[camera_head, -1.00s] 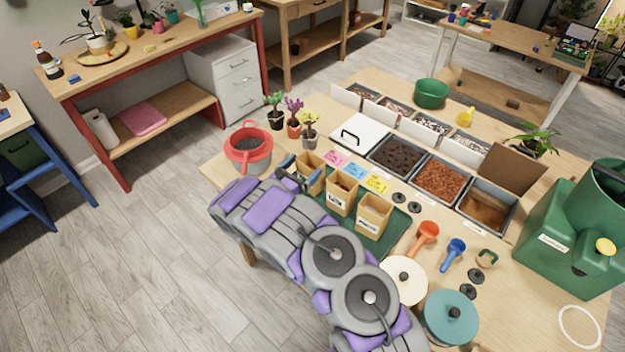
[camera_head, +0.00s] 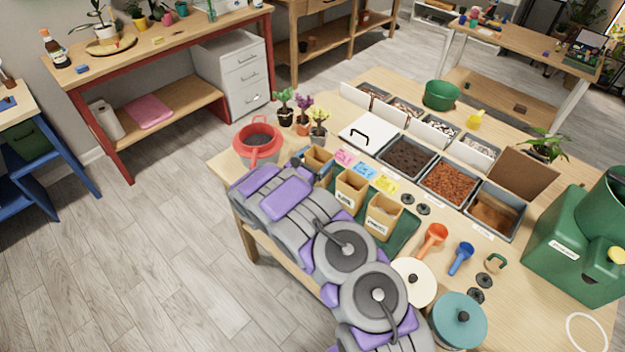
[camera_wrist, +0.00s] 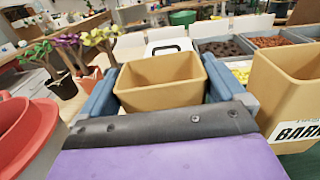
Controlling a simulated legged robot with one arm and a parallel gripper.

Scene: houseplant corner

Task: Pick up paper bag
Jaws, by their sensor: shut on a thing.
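Several open-topped tan paper bags stand in a row on a dark green mat (camera_head: 407,236). My gripper (camera_wrist: 160,88) is shut on the leftmost paper bag (camera_wrist: 160,72), with a blue-grey finger at each side of it. The head view shows only the upper part of this bag (camera_head: 318,158), because my arm hides the rest. I cannot tell whether its base touches the mat. The middle paper bag (camera_head: 350,190) and the right paper bag (camera_head: 383,215) stand upright to its right. In the wrist view, a labelled bag (camera_wrist: 290,95) is close beside my right-hand finger.
A red-rimmed pot (camera_head: 257,146) and small potted plants (camera_head: 303,119) stand left of the held bag. Bins of soil (camera_head: 405,157) and bark (camera_head: 450,183) lie behind. Scoops, lids and a green watering can (camera_head: 570,250) fill the right side.

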